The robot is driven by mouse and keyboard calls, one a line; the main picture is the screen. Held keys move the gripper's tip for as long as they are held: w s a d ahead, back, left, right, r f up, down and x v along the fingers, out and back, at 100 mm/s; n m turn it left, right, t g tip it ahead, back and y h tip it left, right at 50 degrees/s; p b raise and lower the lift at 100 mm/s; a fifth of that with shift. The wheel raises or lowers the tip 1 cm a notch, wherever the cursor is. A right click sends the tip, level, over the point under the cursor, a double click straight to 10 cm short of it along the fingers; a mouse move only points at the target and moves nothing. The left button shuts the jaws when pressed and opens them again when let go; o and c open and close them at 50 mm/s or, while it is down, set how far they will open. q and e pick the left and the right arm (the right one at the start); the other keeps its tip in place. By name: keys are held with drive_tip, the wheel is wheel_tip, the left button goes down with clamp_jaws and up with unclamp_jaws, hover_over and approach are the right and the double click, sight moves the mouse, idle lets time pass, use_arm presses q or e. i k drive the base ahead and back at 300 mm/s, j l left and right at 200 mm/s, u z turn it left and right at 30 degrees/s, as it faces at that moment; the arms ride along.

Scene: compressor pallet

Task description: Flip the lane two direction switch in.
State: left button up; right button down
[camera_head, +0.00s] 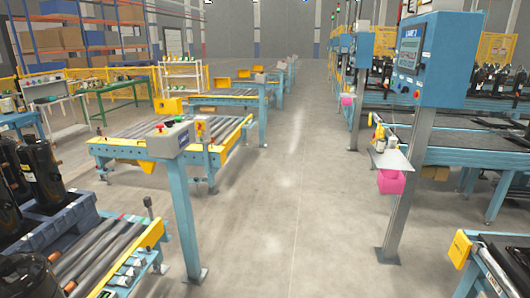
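A grey control box (168,139) with a red button, a green button and a small dark knob stands on a blue post in the left middle. A similar small box (260,77) tops a blue post further back. I cannot tell which one belongs to lane two, and no switch position can be read at this size. A blue cabinet (432,60) with a screen and a red button is on a grey post at the right. Neither of my grippers is in view.
Roller conveyors (130,140) line the left side. A blue crate (77,218) holding black compressors stands at the front left. Conveyors with compressors run along the right. A pink bin (391,181) hangs on the cabinet's post. The grey aisle floor (285,200) between is clear.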

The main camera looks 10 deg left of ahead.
sight(170, 124)
drive_tip(key=i, duration=1.65)
drive_tip(key=i+j, duration=0.8)
drive_tip(key=j, duration=0.15)
drive_tip(key=i+j, duration=0.1)
drive_tip(key=j, duration=0.2)
drive_tip(key=i+j, duration=0.1)
drive_tip(key=j, duration=0.2)
drive_tip(key=i+j, duration=0.1)
drive_tip(key=j, duration=0.25)
